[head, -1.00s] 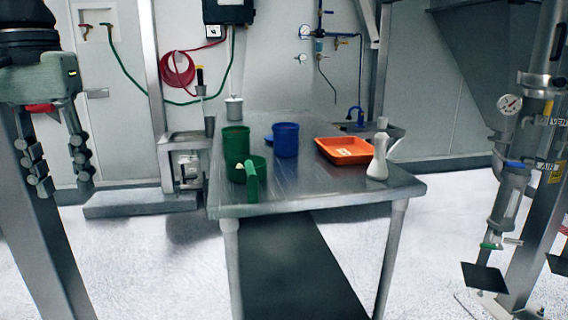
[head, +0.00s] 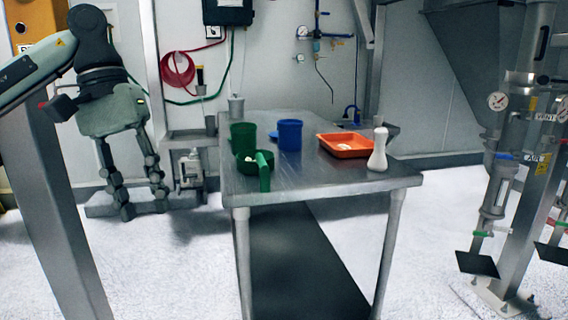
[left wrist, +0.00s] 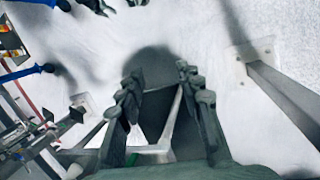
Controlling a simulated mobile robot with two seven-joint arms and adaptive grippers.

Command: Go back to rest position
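My left gripper (head: 143,208) hangs at the left of the head view with its fingers pointing down. It is open and empty, left of the steel table (head: 310,186) and apart from it. In the left wrist view my left gripper (left wrist: 160,80) shows spread fingers with nothing between them and pale floor beyond. On the table stand a tall green container (head: 243,137), a low green vessel with a handle (head: 264,172) holding something white, a blue container (head: 289,136), an orange tray (head: 345,147) and a white bottle (head: 378,152). My right gripper does not show.
A steel post (head: 50,220) stands at the left by my left arm. Metal equipment with a gauge (head: 497,101) stands at the right. A red coiled hose (head: 178,70) hangs on the back wall. The floor in front of the table is clear.

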